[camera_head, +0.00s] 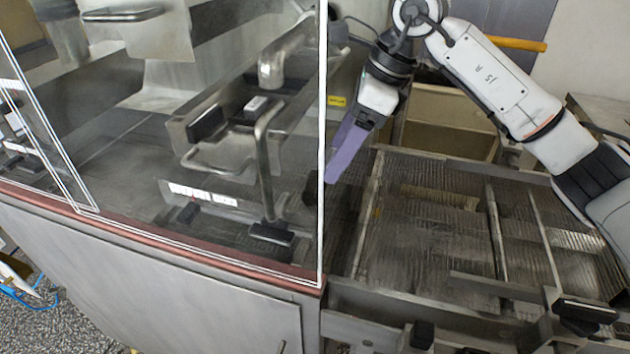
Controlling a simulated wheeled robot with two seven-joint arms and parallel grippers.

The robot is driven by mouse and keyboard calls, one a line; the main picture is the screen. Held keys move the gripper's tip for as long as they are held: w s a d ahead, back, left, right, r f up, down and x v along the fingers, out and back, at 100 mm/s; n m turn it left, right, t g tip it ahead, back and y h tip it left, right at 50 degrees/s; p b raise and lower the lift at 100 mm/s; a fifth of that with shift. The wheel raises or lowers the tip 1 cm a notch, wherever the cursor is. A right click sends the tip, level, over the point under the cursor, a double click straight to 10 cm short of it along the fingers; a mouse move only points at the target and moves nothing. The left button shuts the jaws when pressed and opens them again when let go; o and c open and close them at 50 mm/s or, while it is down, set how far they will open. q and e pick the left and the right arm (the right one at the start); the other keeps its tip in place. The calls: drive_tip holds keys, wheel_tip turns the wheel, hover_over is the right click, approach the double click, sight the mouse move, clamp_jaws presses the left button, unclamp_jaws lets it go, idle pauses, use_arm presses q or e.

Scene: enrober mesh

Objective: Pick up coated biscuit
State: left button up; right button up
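My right arm comes in from the right, and its gripper (336,174) hangs with purple fingers pointing down and to the left. The fingers show as one overlapping shape, so their opening cannot be told. They are at the right edge of the glass-sided enclosure, above the left end of the wire mesh belt (400,240). I cannot make out a coated biscuit on the mesh or at the fingertips. My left gripper is not in view.
The glass-sided enclosure (310,150) fills the left, with metal bars, a handle (215,168) and dark blocks behind the panes. Metal rails (495,245) cross the mesh. A tan bin (445,110) stands behind it. Black knobs (583,312) sit along the front edge.

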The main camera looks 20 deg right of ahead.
drive_tip(key=x, duration=0.2)
drive_tip(key=a+p+x, duration=0.1)
drive_tip(key=x, duration=0.2)
drive_tip(key=shift+s+r, duration=0.2)
drive_tip(key=shift+w+a+f, duration=0.1)
drive_tip(key=shift+a+f, duration=0.05)
drive_tip(key=shift+f, duration=0.3)
drive_tip(key=c, duration=0.9)
